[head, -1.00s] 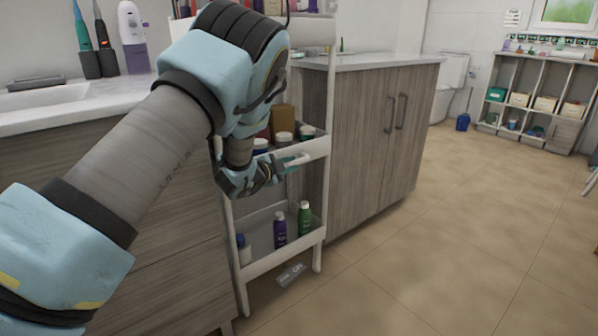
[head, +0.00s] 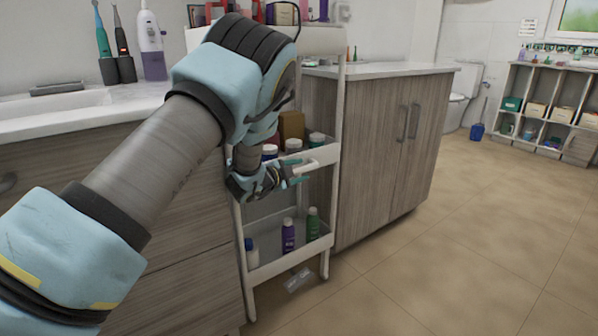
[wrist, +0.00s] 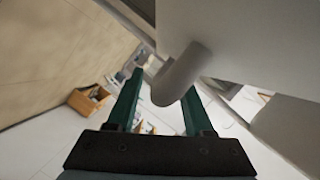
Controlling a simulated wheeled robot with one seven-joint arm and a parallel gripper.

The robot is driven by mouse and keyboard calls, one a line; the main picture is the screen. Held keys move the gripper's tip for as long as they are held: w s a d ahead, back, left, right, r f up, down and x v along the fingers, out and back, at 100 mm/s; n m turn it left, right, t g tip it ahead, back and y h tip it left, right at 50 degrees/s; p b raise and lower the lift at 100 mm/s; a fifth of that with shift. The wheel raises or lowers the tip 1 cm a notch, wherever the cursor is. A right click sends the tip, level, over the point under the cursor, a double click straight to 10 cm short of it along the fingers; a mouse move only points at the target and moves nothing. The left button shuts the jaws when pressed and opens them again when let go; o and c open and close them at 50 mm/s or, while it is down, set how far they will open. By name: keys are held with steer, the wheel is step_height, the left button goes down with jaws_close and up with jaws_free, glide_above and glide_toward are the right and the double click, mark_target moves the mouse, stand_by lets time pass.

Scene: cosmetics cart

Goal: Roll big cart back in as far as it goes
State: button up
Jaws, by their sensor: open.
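The big white cart (head: 334,205) stands upright in the gap between two wood-grain cabinets, with bottles and jars on its shelves. Its front seems to stand near the cabinet fronts, but the exact depth is unclear. A pale handle (head: 317,163) sticks out from its middle shelf. My gripper (head: 298,172) is at that handle, with its fingers open. In the wrist view the rounded handle (wrist: 180,76) shows at the fingertips of my gripper (wrist: 162,88), close to the right finger. Contact cannot be told. My arm hides the cart's upper left side.
The left cabinet (head: 170,235) carries a sink and toothbrushes. The right cabinet (head: 385,150) borders the cart. A small label-like item (head: 298,280) shows by the cart's foot. The tiled floor (head: 440,270) to the right is clear. An open shelf unit (head: 545,110) stands far right.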

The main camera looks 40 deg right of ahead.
steer(key=shift+v, duration=3.75)
